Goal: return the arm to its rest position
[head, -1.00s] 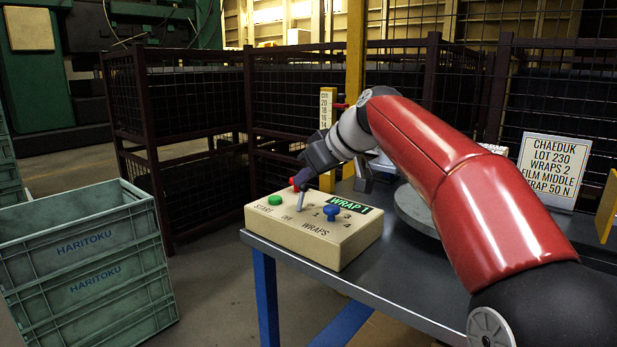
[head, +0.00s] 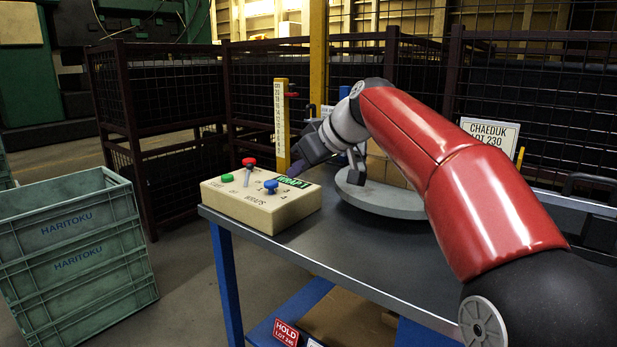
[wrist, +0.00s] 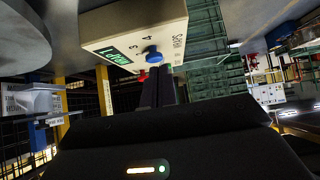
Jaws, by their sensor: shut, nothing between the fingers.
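My red arm reaches in from the right in the head view. My gripper (head: 297,172) is shut and empty, above the far right edge of the cream control box (head: 258,210). In the wrist view the dark closed fingers (wrist: 157,78) point toward the box's blue knob (wrist: 154,58). The box stands on the grey table's left corner. It carries a green button (head: 227,178), a red-topped lever (head: 248,163) and the blue knob, which also shows in the head view (head: 271,186). The gripper appears clear of the lever and knob.
A round grey turntable (head: 380,203) with cartons lies under my arm. A yellow scale post (head: 281,125) rises behind the box. A sign (head: 491,130) stands at the back right. Green crates (head: 80,250) are stacked on the floor at left. The table front (head: 350,255) is bare.

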